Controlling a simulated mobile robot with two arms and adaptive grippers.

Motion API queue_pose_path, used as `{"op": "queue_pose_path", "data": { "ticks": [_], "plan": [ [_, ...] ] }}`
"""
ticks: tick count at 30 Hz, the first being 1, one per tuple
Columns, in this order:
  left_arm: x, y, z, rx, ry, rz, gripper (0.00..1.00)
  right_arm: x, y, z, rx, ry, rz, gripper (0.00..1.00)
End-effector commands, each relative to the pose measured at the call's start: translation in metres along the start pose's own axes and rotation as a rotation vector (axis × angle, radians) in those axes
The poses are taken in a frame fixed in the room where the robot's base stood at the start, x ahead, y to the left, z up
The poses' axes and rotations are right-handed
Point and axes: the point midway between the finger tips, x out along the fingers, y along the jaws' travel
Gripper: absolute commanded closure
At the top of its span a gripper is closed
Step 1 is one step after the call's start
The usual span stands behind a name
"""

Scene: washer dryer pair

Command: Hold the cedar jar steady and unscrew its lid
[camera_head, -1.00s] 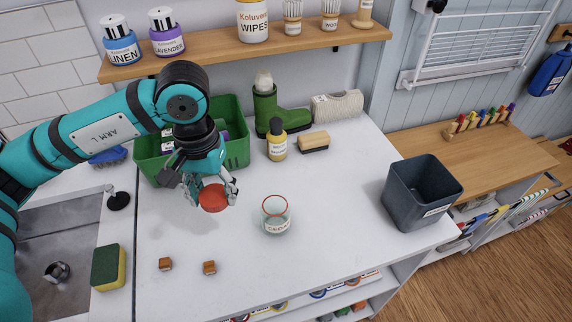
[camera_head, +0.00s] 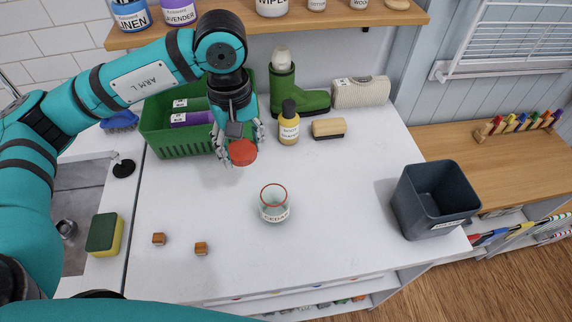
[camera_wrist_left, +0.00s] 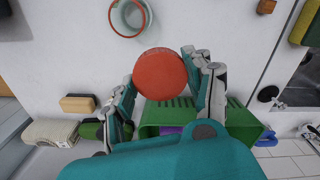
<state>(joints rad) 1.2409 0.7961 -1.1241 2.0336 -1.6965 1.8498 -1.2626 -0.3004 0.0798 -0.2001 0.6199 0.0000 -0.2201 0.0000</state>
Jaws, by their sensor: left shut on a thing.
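The cedar jar (camera_head: 274,207) is a clear glass jar with a red rim and a label. It stands upright and open on the white counter (camera_head: 330,240), and looks empty. In the left wrist view the jar (camera_wrist_left: 131,17) is at the top, apart from the gripper. My left gripper (camera_head: 240,150) is shut on the round red lid (camera_head: 243,153), held behind and left of the jar, in front of the green basket. The lid (camera_wrist_left: 159,75) also shows between the fingers in the left wrist view. My right gripper is not in view.
A green basket (camera_head: 183,150), a yellow bottle (camera_head: 289,128), a brush (camera_head: 328,129) and a green boot (camera_head: 300,100) stand at the back. Two small wooden cubes (camera_head: 201,248) lie front left. A grey bin (camera_head: 435,200) stands at the right. The counter around the jar is clear.

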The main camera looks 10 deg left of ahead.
Motion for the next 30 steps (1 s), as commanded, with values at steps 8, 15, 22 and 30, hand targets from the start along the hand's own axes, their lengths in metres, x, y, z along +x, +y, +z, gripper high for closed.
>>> {"op": "queue_pose_path", "data": {
  "ticks": [8,15,22,30],
  "plan": [
    [-0.002,0.016,-0.007,-0.573,0.001,0.003,0.87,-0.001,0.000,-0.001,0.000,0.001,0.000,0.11],
    [-0.003,0.031,-0.012,-1.115,-0.001,0.004,0.87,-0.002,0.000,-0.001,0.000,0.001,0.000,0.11],
    [-0.004,0.043,-0.017,-1.635,-0.001,0.003,0.87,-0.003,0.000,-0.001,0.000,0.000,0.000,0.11],
    [-0.005,0.059,-0.021,-2.247,-0.001,0.000,0.87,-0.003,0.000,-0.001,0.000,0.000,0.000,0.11]
  ]
}}
